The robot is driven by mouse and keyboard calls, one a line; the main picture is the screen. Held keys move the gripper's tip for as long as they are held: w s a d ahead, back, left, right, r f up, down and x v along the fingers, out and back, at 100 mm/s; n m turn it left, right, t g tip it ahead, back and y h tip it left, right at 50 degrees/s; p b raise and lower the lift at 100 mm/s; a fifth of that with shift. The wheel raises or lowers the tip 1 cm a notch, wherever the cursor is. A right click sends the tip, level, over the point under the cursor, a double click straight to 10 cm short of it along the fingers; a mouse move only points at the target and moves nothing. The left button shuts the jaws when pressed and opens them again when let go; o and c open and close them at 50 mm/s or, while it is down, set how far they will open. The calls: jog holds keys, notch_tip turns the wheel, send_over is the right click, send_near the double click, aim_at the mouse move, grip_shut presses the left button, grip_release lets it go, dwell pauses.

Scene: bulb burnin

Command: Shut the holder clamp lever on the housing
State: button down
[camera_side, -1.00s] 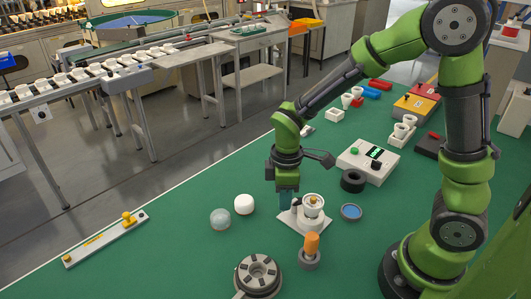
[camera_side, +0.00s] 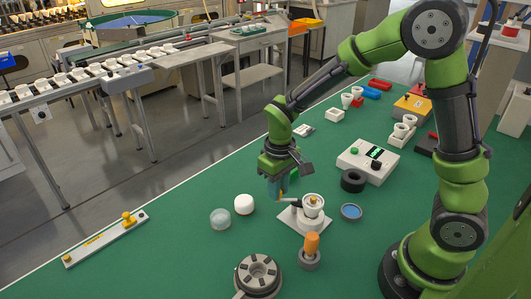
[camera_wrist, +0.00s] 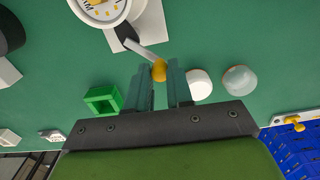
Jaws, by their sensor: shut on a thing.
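The white housing (camera_side: 313,206) stands upright in the holder, whose pale base plate (camera_side: 291,222) rests on the green table. In the wrist view the housing (camera_wrist: 100,10) shows at the top left, with yellow spots inside its round rim. The clamp lever (camera_wrist: 140,48) is a thin metal bar with a yellow ball knob (camera_wrist: 159,71). It sticks out from the holder toward my gripper. My gripper (camera_side: 277,194) is just left of the holder, tilted, with its teal fingers shut on the knob. In the side view the fingers partly hide the knob.
A white dome (camera_side: 243,204) and a clear dome (camera_side: 220,219) stand left of the gripper. An orange-handled tool (camera_side: 311,245) stands close in front of the holder. A black ring (camera_side: 353,181) and a blue-topped disc (camera_side: 351,212) are to the right. The front-left table is mostly clear.

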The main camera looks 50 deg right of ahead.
jog(key=shift+w+d+m, duration=0.2)
jog(key=shift+d+m, duration=0.05)
jog(key=shift+m, duration=0.4)
jog(key=shift+w+d+m, duration=0.15)
jog(key=shift+d+m, duration=0.05)
jog(key=shift+m, duration=0.45)
jog(key=c, duration=1)
grip_release()
notch_tip(320, 180, up, 17)
jog(key=s+r+m+t+y, duration=0.1)
jog(key=s+t+y, duration=0.1)
jog(key=s+t, duration=0.5)
jog(key=s, duration=0.6)
jog(key=shift+d, duration=0.15)
